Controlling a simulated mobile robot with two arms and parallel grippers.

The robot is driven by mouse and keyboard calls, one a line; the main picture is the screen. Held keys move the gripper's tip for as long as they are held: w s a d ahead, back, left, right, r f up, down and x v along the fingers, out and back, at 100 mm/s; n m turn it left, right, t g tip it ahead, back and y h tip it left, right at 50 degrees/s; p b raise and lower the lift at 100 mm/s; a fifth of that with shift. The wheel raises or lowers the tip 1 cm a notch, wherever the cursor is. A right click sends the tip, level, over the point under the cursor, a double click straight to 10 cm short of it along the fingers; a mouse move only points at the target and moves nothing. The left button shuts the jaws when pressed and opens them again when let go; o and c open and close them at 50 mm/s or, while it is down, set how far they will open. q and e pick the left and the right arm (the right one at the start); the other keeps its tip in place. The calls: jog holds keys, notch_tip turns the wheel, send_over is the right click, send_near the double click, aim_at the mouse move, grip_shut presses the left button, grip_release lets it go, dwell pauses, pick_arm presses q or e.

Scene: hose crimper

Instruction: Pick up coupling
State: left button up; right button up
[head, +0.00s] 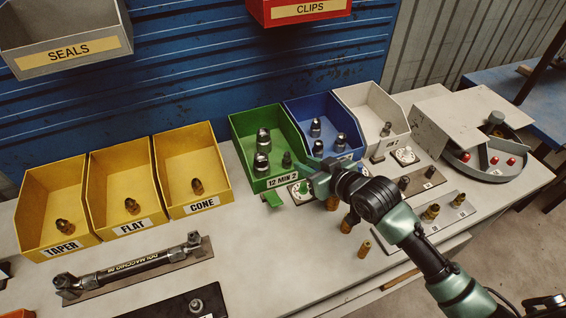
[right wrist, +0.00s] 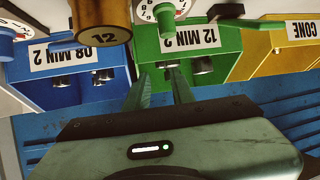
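The green bin (head: 238,130) labelled 12 MIN 2 holds dark metal couplings: two larger ones (head: 263,140) and a smaller one (head: 287,160). My right gripper (head: 316,180) is at the bin's front right corner, low over the bench. In the right wrist view, the picture is upside down and the two green fingers (right wrist: 160,80) stand apart in front of the green bin (right wrist: 228,45). Dark couplings (right wrist: 203,66) show beyond them. I see no coupling clearly held. My left gripper is not in view.
The blue bin (head: 292,112) and white bin (head: 372,98) stand right of the green one, yellow bins (head: 195,150) left. A brass piece marked 12 (right wrist: 103,22) is close to the wrist camera. A hose assembly (head: 130,268) lies at front left.

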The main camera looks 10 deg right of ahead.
aim_at(288, 155)
jog(key=shift+x, duration=1.1)
jog(key=shift+w+a+r+p, duration=0.1)
jog(key=shift+w+a+p, duration=0.15)
jog(key=shift+w+p, duration=0.3)
jog(key=x, duration=0.4)
jog(key=shift+a+p, duration=0.1)
jog(key=shift+p, duration=0.3)
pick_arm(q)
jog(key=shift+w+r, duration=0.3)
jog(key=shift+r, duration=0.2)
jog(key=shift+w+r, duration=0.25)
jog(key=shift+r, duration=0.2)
pick_arm(e)
grip_shut()
